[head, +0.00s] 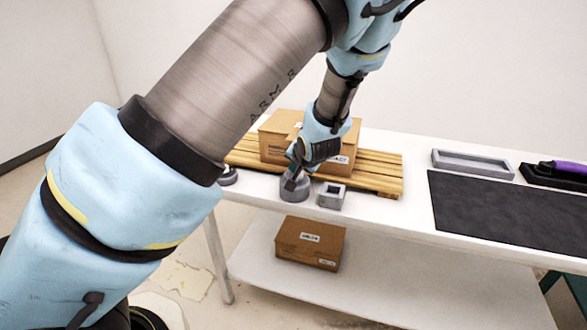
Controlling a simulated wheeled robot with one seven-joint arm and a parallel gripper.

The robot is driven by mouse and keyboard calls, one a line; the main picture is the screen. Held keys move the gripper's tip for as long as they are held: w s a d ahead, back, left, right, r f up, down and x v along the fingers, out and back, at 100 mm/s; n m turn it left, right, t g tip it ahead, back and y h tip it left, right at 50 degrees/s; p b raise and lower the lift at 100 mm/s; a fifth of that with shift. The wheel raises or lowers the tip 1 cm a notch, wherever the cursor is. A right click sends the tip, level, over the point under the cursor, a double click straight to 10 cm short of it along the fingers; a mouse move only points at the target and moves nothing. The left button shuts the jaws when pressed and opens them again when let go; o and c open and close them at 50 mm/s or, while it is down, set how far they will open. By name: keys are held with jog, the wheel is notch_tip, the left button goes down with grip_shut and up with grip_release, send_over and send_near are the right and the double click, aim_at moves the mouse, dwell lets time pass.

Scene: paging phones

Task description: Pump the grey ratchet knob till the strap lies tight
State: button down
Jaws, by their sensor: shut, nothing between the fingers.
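A round grey knob-like piece (295,191) sits near the front edge of the white table, in front of a wooden pallet. My gripper (290,181) points down at its top, with the fingers shut and nothing held. The fingertips overlap the piece in the picture; I cannot tell whether they touch it. A cardboard box (277,135) stands on the pallet (375,172), partly hidden by my arm. I cannot make out a strap; my arm covers much of the box.
A square grey block with a hole (332,195) stands close to the right of the round piece. A small dark-and-grey round item (228,176) is to the left. A black mat (490,205), grey tray (473,163) and purple-handled tool (563,168) lie right. Another box (310,243) is on the lower shelf.

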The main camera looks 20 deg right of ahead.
jog(key=shift+r+p, duration=1.45)
jog(key=shift+p, duration=0.2)
notch_tip(320, 180, up, 5)
jog(key=p, duration=0.6)
jog(key=shift+w, duration=0.1)
dwell(2.0)
